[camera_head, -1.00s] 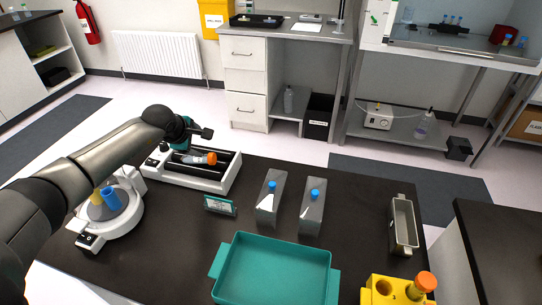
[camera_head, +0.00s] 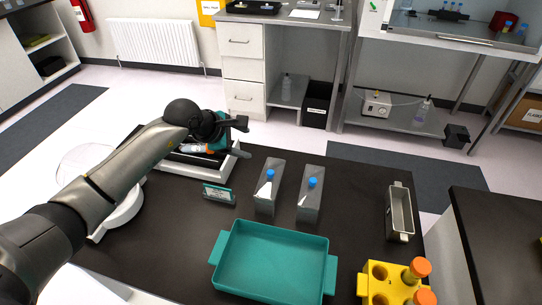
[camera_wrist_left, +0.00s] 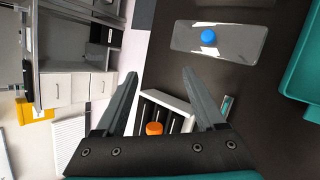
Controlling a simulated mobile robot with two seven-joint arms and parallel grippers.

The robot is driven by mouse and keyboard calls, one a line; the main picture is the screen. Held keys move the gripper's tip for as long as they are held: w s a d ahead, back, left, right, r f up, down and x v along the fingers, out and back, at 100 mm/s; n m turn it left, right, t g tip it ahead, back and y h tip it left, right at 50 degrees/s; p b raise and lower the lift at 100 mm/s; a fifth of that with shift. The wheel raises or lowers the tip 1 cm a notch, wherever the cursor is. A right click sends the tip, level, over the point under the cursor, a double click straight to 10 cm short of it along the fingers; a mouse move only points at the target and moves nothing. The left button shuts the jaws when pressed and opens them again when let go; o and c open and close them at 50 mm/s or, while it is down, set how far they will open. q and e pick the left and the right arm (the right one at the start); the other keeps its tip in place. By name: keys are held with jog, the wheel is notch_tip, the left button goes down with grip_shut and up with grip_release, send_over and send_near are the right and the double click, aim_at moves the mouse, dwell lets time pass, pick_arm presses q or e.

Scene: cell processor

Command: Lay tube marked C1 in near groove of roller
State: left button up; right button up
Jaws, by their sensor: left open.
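The roller (camera_head: 180,168), a white frame with dark bars, stands at the table's far left, partly covered by my left arm. A tube (camera_head: 196,148) lies on it; its orange cap (camera_wrist_left: 154,129) shows in the left wrist view. Its marking is unreadable, and I cannot tell which groove it lies in. My left gripper (camera_head: 240,128) is just above the roller's right part. In the left wrist view its fingers (camera_wrist_left: 160,80) are spread wide with nothing between their tips; the roller (camera_wrist_left: 168,105) and cap show beyond them. My right gripper is not in view.
Two grey blocks with blue caps (camera_head: 267,185) (camera_head: 310,193), a small sign (camera_head: 219,194) and a teal tray (camera_head: 272,287) stand right of the roller. A yellow rack (camera_head: 379,290) with orange-capped tubes and a grey trough (camera_head: 402,235) are at the right. A round white device (camera_head: 120,215) is behind my arm.

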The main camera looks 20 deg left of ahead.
pick_arm(q)
jog(key=s+d+r+n+h+b, duration=0.1)
jog(key=s+d+r+h, duration=0.1)
jog(key=s+d+h, duration=0.1)
jog(key=s+d+r+h, duration=0.3)
jog(key=s+d, duration=0.1)
jog(key=d, duration=0.3)
jog(key=shift+s+d+r+n+h+b, duration=0.3)
jog(key=shift+s+n+h+b, duration=0.1)
jog(key=shift+a, duration=0.1)
